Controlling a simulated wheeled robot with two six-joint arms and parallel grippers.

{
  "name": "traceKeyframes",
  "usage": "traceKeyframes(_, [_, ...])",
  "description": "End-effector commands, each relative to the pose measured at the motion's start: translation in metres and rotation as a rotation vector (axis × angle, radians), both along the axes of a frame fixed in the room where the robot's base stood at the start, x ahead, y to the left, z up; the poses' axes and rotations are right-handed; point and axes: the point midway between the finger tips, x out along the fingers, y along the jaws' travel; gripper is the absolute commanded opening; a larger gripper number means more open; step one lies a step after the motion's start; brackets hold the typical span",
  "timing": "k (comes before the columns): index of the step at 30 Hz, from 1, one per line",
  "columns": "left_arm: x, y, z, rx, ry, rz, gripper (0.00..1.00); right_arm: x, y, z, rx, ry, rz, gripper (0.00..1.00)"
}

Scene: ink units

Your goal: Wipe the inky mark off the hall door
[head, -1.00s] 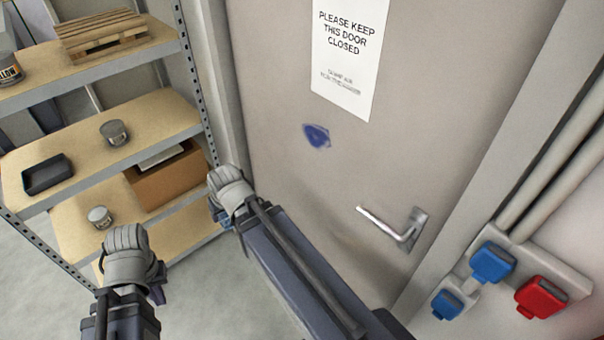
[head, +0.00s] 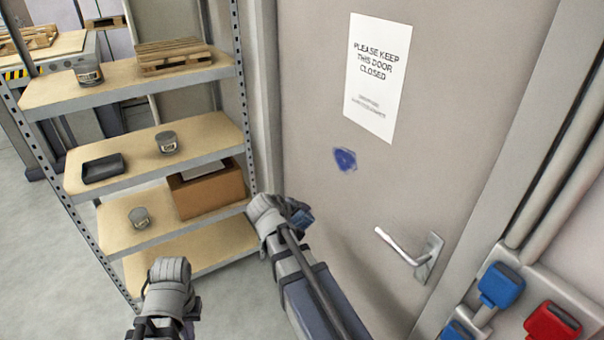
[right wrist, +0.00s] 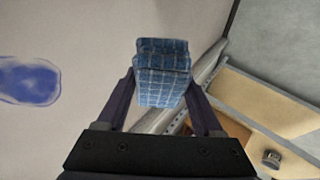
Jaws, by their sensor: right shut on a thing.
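The blue inky mark (head: 345,159) is on the grey hall door (head: 440,110), below the paper sign. It also shows at the left edge of the right wrist view (right wrist: 30,82). My right gripper (head: 296,212) is shut on a folded blue checked cloth (right wrist: 162,72), of which a small blue part shows in the head view. The cloth is near the door, below and left of the mark in the head view and apart from it in the wrist view. My left gripper (head: 168,280) is low in front of the shelves; its fingers are hidden.
A paper sign (head: 376,75) hangs on the door, and a lever handle (head: 410,252) sticks out at lower right. A shelf unit (head: 105,237) with tins, a tray, a pallet and a cardboard box (head: 207,190) stands left. Blue and red sockets (head: 552,322) are right.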

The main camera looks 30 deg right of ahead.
Motion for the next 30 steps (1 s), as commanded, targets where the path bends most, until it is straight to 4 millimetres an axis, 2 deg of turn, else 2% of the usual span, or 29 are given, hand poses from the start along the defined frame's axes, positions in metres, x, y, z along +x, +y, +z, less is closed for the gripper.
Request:
traceKeyframes(1, [0.0, 0.0, -0.012, 0.0, 0.0, 0.0, 0.0, 0.014, -0.01, 0.003, -0.102, -0.002, 0.004, 0.24])
traceKeyframes(6, [0.0, 0.0, -0.03, 0.0, 0.0, 0.0, 0.0, 0.043, -0.042, 0.041, -0.442, -0.008, 0.014, 0.24])
traceKeyframes(13, [0.0, 0.0, -0.05, 0.0, 0.0, 0.0, 0.0, 0.075, -0.059, 0.085, -0.767, -0.03, 0.034, 0.24])
traceKeyframes(20, [0.0, 0.0, -0.056, 0.0, 0.0, 0.0, 0.0, 0.088, -0.058, 0.104, -0.888, -0.046, 0.041, 0.24])
traceKeyframes(26, [0.0, 0.0, -0.055, 0.0, 0.0, 0.0, 0.0, 0.089, -0.06, 0.107, -0.895, -0.047, 0.041, 0.24])
traceKeyframes(30, [0.0, 0.0, -0.055, 0.0, 0.0, 0.0, 0.0, 0.089, -0.069, 0.106, -0.895, -0.046, 0.039, 0.24])
